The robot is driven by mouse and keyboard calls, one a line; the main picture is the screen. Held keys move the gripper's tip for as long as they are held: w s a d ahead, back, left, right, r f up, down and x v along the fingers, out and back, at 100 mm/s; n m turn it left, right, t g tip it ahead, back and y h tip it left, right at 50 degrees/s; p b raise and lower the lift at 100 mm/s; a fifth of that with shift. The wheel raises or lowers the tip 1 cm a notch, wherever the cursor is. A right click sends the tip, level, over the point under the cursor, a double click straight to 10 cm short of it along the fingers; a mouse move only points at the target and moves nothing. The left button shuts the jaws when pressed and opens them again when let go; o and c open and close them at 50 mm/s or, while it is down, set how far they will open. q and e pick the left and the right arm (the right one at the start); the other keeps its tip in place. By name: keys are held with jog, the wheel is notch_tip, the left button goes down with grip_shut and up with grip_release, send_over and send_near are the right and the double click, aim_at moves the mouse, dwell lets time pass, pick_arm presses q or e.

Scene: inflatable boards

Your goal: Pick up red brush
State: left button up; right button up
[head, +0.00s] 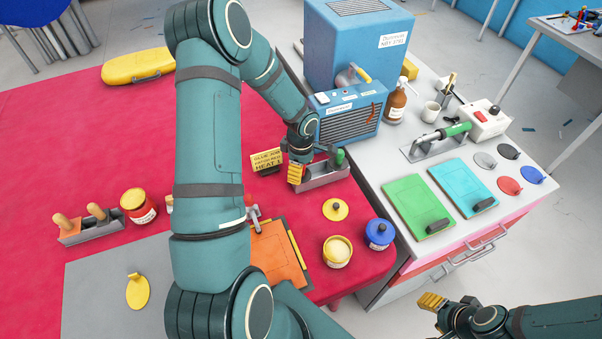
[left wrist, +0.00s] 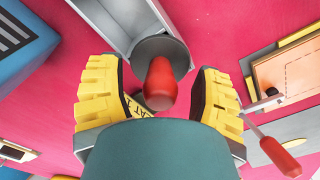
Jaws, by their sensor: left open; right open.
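A red handle (left wrist: 160,82), which I take to be the red brush, rises from a grey holder (left wrist: 110,22) in the left wrist view. A dark round part shows around its base; its bristles are hidden. My left gripper (left wrist: 157,95) is open, with one yellow finger on each side of the handle and a gap to both. In the head view the left gripper (head: 297,173) is at the grey holder (head: 325,177), and the red handle cannot be made out. My right gripper (head: 433,302) is open and empty, low at the right, away from the table.
A green handle (head: 340,157) stands at the holder's right end. A yellow sign (head: 266,161) is left of the holder, and a blue machine (head: 345,118) stands behind. A yellow lid (head: 335,209), a cream-filled pot (head: 337,251) and a blue pot (head: 379,233) are in front.

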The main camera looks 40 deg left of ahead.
pick_arm(q)
grip_shut()
notch_tip(320, 180, up, 10)
jog(key=shift+r, duration=0.1)
dwell(0.5)
dwell(0.4)
